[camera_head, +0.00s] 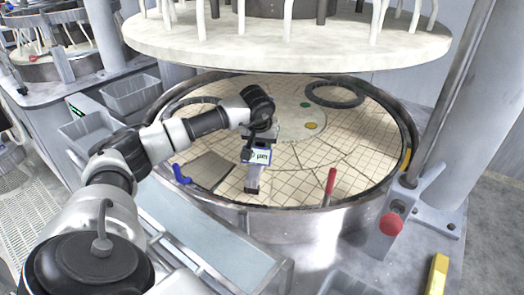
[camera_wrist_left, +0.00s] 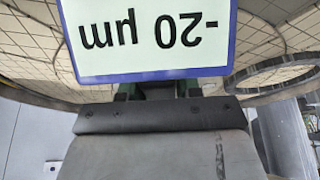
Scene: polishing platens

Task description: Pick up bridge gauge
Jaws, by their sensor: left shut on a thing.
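The bridge gauge (camera_head: 253,178) is a grey device with a white, blue-edged display, over the near part of the tiled lower platen (camera_head: 330,150). Its display fills the top of the left wrist view (camera_wrist_left: 145,35) and reads -20 µm upside down. My left gripper (camera_head: 262,138) reaches in from the left and is shut on the gauge's upper part. The fingertips are largely hidden behind the display. I cannot tell whether the gauge's foot touches the platen. My right gripper is not in view.
A raised upper platen (camera_head: 290,42) hangs above the back. A post (camera_head: 450,110) stands right.

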